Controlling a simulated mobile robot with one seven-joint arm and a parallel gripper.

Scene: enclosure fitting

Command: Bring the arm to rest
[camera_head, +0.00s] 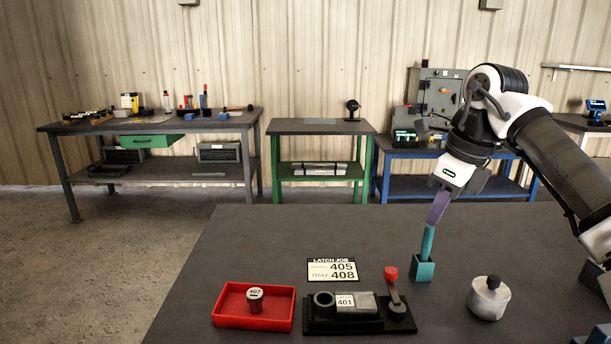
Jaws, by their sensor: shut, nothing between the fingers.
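My gripper (438,206) hangs from my raised arm at the right of the head view, above the dark table (240,235). It is shut and empty. A slanted purple piece shows below its white body; I cannot tell whether it is the fingers or a separate thing. Just under it a teal stick (427,242) stands, slightly tilted, in a teal block (422,270) on the table. In this view the purple piece meets the stick's top; I cannot tell whether they touch.
A red tray (225,321) holds a grey capped part labelled 407 (255,298). A black fixture (318,327) carries a block labelled 401 (345,302) and a red-knobbed lever (391,275). A sign (332,270) lies behind. A metal canister (488,298) stands right. The table's left rear is clear.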

